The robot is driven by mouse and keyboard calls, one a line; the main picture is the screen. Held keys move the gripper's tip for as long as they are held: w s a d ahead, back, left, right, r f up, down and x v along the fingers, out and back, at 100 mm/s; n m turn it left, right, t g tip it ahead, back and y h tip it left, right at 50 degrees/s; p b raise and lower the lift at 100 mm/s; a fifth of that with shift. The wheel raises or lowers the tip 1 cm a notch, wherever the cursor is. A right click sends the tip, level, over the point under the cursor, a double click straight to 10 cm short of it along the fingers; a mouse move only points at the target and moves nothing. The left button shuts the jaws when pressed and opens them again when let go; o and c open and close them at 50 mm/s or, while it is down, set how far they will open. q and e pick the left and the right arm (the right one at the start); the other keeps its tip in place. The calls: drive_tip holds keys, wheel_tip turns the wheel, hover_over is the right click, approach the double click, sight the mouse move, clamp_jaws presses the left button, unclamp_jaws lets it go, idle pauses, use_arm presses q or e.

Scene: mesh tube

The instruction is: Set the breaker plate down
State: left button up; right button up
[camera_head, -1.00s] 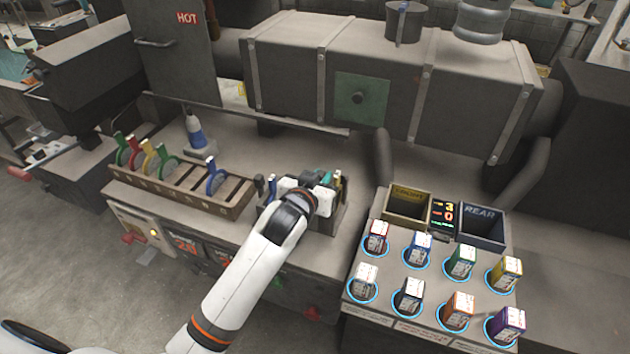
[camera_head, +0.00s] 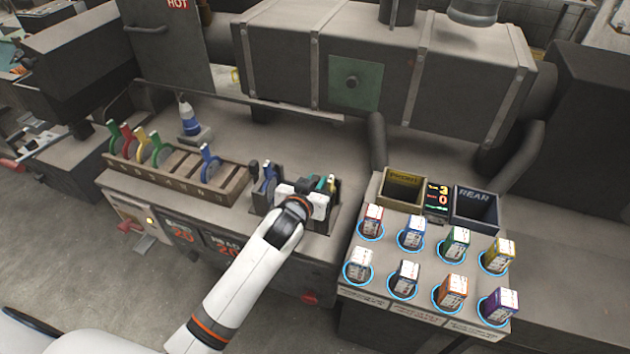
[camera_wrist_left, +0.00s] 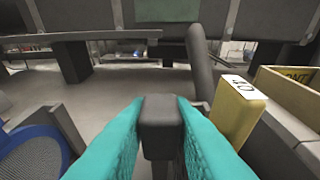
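My left gripper (camera_head: 312,186) is at the small rack (camera_head: 325,222) on the bench, among upright plates. In the left wrist view its two teal fingers (camera_wrist_left: 158,130) press on both sides of a dark grey tab, which I take as the handle of the breaker plate (camera_wrist_left: 162,128). The plate below the tab is hidden, so I cannot tell whether it touches the rack's floor. A blue mesh plate (camera_wrist_left: 40,150) stands left of the fingers. A yellow tab marked 40 (camera_wrist_left: 238,112) stands close on their right. My right gripper is not in view.
A long slotted rack (camera_head: 185,178) on the left holds several coloured plates, with empty slots between. A blue-and-white bottle (camera_head: 188,118) stands behind it. On the right, a console (camera_head: 385,262) carries several labelled boxes and two bins. A large dark barrel housing (camera_head: 380,60) spans the back.

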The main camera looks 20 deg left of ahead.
use_arm(q)
drive_tip(key=o, duration=0.3)
drive_tip(key=shift+s, duration=0.1)
drive_tip(key=shift+r, duration=0.15)
drive_tip(key=b+v, duration=0.1)
drive_tip(key=v, duration=1.1)
